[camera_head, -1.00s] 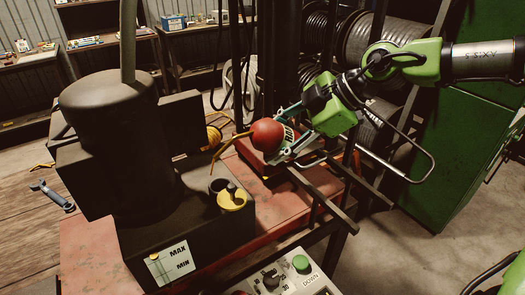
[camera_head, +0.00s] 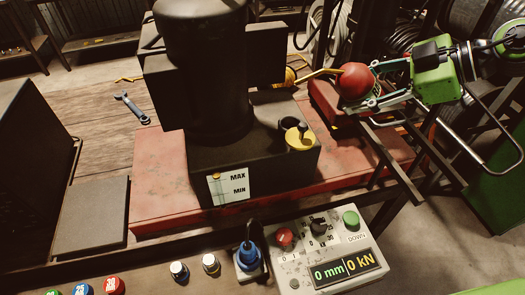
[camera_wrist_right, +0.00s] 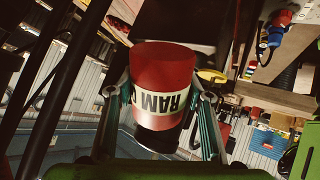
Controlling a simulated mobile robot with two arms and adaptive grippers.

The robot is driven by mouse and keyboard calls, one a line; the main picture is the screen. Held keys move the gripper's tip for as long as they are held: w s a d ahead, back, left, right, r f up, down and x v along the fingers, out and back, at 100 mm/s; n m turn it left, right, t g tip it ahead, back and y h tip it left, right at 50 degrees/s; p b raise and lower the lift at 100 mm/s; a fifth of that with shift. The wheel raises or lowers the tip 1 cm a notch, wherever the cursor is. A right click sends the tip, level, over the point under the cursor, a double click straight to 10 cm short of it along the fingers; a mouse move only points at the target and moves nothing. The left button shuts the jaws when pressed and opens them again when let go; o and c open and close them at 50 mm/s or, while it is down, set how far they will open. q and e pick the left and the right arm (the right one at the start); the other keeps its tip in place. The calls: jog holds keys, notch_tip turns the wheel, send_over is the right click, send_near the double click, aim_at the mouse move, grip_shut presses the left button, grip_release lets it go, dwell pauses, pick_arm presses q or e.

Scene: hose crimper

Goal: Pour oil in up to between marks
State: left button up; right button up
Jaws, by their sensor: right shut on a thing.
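My right gripper (camera_head: 374,84) is shut on a red oil can (camera_head: 353,82) with a thin yellow-orange spout (camera_head: 318,75) pointing left. The can also shows in the right wrist view (camera_wrist_right: 163,68), with a white "RAM" label between the two fingers. The can is up and to the right of the black tank's filler opening (camera_head: 289,123), apart from it. A yellow cap (camera_head: 300,142) sits beside the opening. A white gauge plate with MAX and MIN (camera_head: 230,188) is on the tank's front; its oil level is too small to read. My left gripper is not in view.
The black press body (camera_head: 200,85) rises behind the tank on a red base (camera_head: 160,205). A control panel (camera_head: 335,245) with buttons and a lit display stands in front. Dark bars (camera_head: 395,160) lie below the can. A wrench (camera_head: 132,110) lies on the wooden table.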

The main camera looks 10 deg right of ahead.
jog(key=shift+r, duration=0.15)
dwell(0.3)
jog(key=shift+s+r+n+h, duration=0.1)
jog(key=shift+n+h, duration=0.2)
jog(key=shift+h, duration=0.3)
jog(key=shift+r+h, duration=0.25)
jog(key=shift+h, duration=0.65)
jog(key=s+d+m+t+y+p, duration=0.1)
jog(key=d+m+p, duration=0.15)
jog(key=d, duration=0.45)
jog(key=a, duration=0.2)
jog(key=w+a+n+y+p, duration=0.1)
jog(key=a, duration=0.1)
jog(key=a+n+y, duration=0.1)
jog(key=a, duration=0.2)
jog(key=shift+w+f+g, duration=0.15)
jog(key=shift+f+g, duration=0.25)
